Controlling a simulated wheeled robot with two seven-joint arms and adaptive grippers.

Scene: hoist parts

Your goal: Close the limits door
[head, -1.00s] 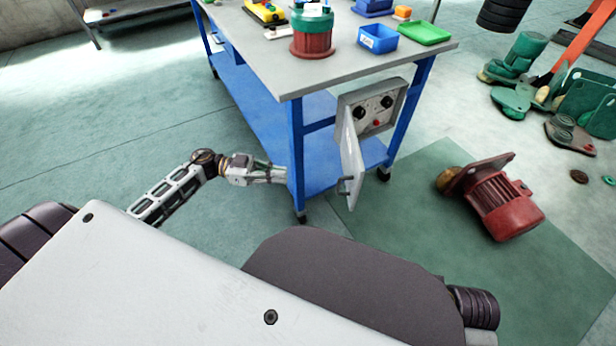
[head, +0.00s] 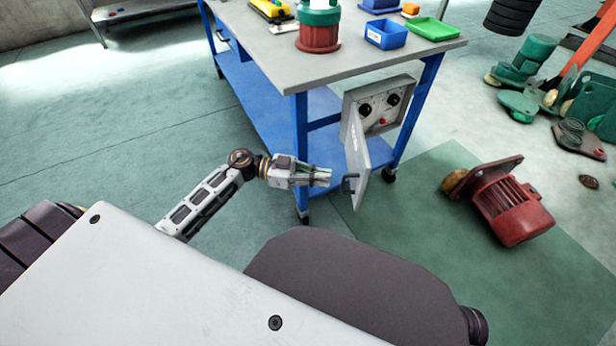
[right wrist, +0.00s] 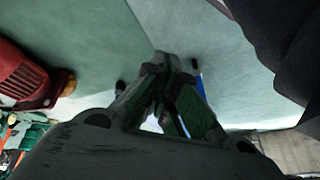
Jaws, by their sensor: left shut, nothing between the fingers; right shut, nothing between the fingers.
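The limits door (head: 357,160) is a light grey panel with a dark handle (head: 347,184). It stands swung open from the left side of a grey control box (head: 381,106) at the workbench's near end. The box's dark knobs and red button are exposed. My left gripper (head: 328,176) is shut and empty, just left of the door's handle; I cannot tell whether it touches. My right gripper (right wrist: 170,62) shows in the right wrist view, shut and empty, with green floor beyond it. It does not show in the head view.
The blue workbench (head: 270,67) carries a green and red part (head: 318,30), a blue bin (head: 386,35) and a green tray (head: 433,29). A red motor (head: 508,205) lies on the floor to the right. Green hoist parts lie further right.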

